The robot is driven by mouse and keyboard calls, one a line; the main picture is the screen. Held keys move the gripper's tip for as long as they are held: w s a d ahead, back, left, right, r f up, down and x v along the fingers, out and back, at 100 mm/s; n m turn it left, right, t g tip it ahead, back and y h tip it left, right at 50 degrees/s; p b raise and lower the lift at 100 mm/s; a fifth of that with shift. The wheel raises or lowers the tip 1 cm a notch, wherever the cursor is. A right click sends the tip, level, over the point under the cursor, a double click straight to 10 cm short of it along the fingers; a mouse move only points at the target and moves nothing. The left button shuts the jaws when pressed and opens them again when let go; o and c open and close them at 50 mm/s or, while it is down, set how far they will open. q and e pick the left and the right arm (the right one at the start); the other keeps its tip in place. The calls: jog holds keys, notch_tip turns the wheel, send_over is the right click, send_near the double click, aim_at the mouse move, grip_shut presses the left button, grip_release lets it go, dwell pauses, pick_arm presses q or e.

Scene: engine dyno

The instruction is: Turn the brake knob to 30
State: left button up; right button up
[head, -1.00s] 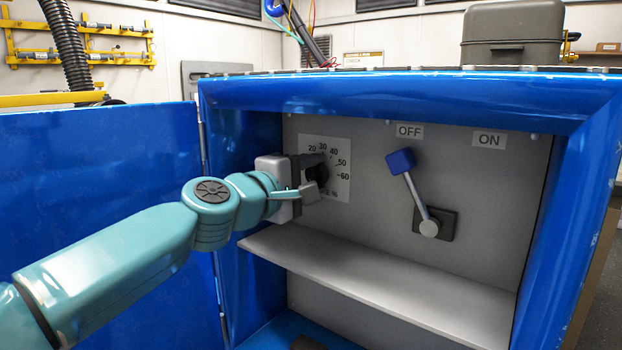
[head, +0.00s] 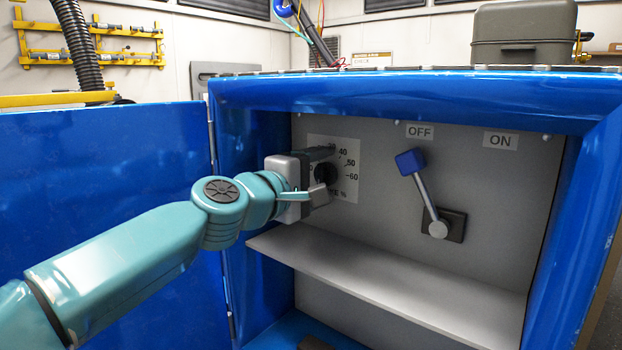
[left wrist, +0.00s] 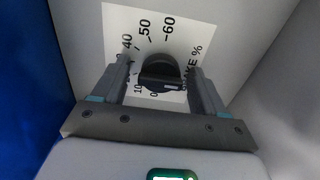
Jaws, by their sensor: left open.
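The black brake knob (head: 326,173) sits on a white dial plate (head: 349,183) on the cabinet's grey back panel. In the left wrist view the knob (left wrist: 160,70) shows between the two fingers, with printed numbers up to 60 around it. I cannot tell surely which number it points to. My left gripper (head: 322,172) is open in front of the dial, one finger above the knob and one below in the head view. In the left wrist view the fingers stand apart on either side, with gaps to the knob. The gripper hides part of the dial. My right gripper is not in view.
A blue-tipped lever (head: 424,190) stands right of the dial, under OFF and ON labels, leaning toward OFF. A grey shelf (head: 400,285) juts out below. The blue cabinet frame (head: 400,98) surrounds the opening, and its open door (head: 110,180) is at left.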

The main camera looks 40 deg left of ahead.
pick_arm(q)
jog(key=s+d+b, duration=0.1)
jog(key=s, duration=1.5)
jog(key=shift+d+b, duration=0.35)
jog(key=shift+d, duration=0.05)
jog(key=shift+s, duration=0.15)
